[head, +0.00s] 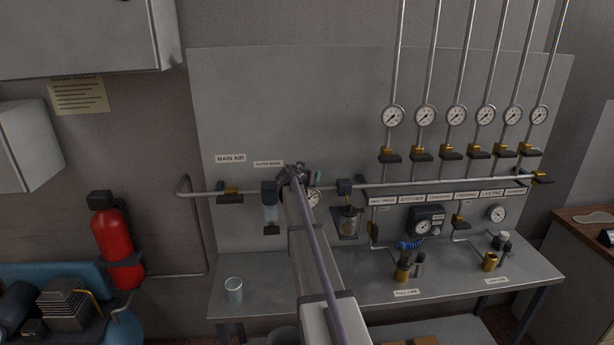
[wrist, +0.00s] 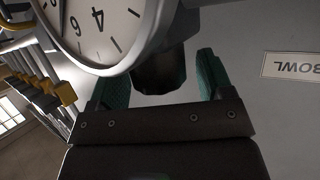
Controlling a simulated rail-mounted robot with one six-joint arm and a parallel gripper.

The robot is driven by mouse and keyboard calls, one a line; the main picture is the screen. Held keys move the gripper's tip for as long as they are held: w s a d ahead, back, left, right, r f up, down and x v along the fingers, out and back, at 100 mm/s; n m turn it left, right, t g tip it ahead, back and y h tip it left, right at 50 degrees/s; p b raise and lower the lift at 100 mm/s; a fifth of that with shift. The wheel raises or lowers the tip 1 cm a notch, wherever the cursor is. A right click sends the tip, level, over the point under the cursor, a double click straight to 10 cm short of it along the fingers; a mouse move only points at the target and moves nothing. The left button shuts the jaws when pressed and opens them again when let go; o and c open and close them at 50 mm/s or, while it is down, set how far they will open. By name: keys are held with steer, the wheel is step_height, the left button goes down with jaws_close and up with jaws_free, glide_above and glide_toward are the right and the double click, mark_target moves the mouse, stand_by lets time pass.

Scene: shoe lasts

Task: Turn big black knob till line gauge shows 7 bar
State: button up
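In the wrist view, the big black knob (wrist: 160,72) sits between the two green-padded fingers of my gripper (wrist: 162,82). The gripper is open, with a gap showing on each side of the knob. The round white line gauge (wrist: 95,25) is close beside the knob, tilted in this view and cut off by the frame. A 4 shows on its dial; I cannot make out its needle. In the head view my gripper (head: 299,177) is at the main pipe, and the line gauge (head: 314,197) is partly hidden behind my arm. The knob is hidden there.
A filter bowl (head: 270,214) hangs left of my gripper and a lubricator bowl (head: 349,222) hangs right. Several small gauges and yellow valves line the panel's right side.

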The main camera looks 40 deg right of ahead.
steer(key=p+v, duration=0.4)
steer(key=v, duration=0.6)
steer(key=shift+s+a, duration=0.2)
steer(key=shift+a, duration=0.15)
steer(key=shift+r, duration=0.1)
steer(key=s+a+f+n+g+y+b, duration=0.2)
steer(key=s+a+f+n+g+y, duration=0.15)
steer(key=s+a+f, duration=0.4)
steer(key=s+a+f+n+g+y+b, duration=0.1)
steer(key=s+a+f+b, duration=0.4)
steer(key=a, duration=0.6)
steer(key=s+a+f+n+g+y+b, duration=0.1)
steer(key=s+a+f+n+y+b, duration=0.3)
steer(key=s+a+f, duration=0.4)
steer(key=s+a+f+n+g+y+b, duration=0.1)
steer(key=s+a+f+n+y+b, duration=0.2)
steer(key=a, duration=1.1)
steer(key=s+f+b, duration=0.3)
steer(key=s+f, duration=0.1)
steer(key=s, duration=0.1)
steer(key=shift+s, duration=0.4)
